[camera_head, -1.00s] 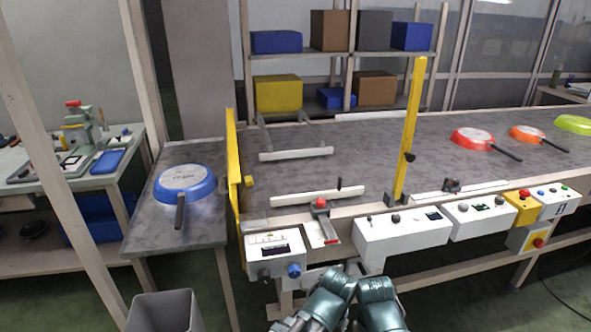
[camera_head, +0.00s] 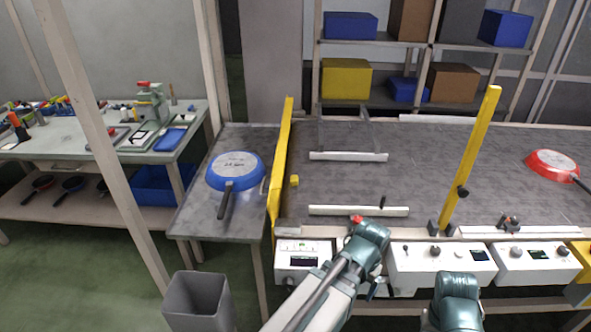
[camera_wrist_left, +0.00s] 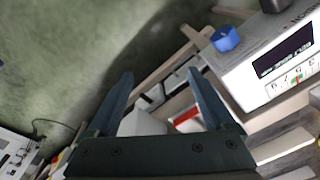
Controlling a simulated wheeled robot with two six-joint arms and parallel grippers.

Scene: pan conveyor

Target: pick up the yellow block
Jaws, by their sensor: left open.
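A small yellow block (camera_head: 295,181) shows in the head view at the left end of the grey conveyor (camera_head: 440,160). It is close beside the tall yellow barrier (camera_head: 281,165); I cannot tell whether it touches it. My left arm reaches up over the conveyor's front edge, right of and nearer than the block. Its fingers are not clear in the head view. In the left wrist view my left gripper (camera_wrist_left: 163,85) is open, with nothing between its fingers, above the floor and control boxes. The block does not show there.
A blue pan (camera_head: 236,170) lies upside down on the side table (camera_head: 200,215) left of the barrier. A red pan (camera_head: 552,165) is on the conveyor at right. A grey bin (camera_head: 198,300) stands below.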

